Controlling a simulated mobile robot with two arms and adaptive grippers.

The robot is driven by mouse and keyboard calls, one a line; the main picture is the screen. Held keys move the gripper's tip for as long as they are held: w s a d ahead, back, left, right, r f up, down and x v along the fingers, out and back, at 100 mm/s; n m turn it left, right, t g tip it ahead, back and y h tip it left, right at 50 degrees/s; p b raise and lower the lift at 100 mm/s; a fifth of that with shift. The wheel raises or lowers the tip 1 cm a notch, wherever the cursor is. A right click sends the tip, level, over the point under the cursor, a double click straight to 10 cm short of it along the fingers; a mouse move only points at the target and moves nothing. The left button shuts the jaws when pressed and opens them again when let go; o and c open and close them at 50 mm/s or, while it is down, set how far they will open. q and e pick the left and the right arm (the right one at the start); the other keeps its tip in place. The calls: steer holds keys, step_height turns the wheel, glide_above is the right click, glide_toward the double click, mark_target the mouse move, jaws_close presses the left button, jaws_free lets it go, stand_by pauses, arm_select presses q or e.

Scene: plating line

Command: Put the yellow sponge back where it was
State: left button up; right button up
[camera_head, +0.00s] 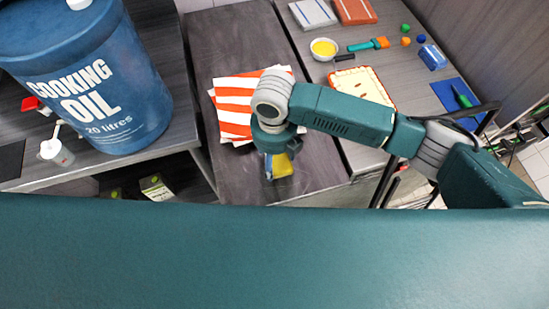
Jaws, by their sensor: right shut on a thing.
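The yellow sponge (283,166) shows just below the wrist of my right arm, near the front part of the dark table (225,60). My right gripper (275,166) points down and is shut on the sponge. The arm above hides part of the gripper and of the sponge. I cannot tell whether the sponge touches the table. My left gripper is not in view.
Orange-and-white striped cloths (235,100) lie beside the right gripper, partly under my arm. A large blue cooking oil drum (95,75) stands at left. A yellow-filled bowl (323,49), an orange-rimmed tray (365,85) and a blue mat (448,93) lie at right. The table's far part is clear.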

mark_target(274, 159)
step_height(274, 159, down, 3)
steer(key=shift+w+r, duration=0.15)
steer(key=shift+r, duration=0.05)
steer(key=o, duration=1)
steer(key=shift+o, duration=0.2)
step_height(274, 159, up, 12)
steer(key=b, duration=0.2)
steer(key=shift+b, duration=0.35)
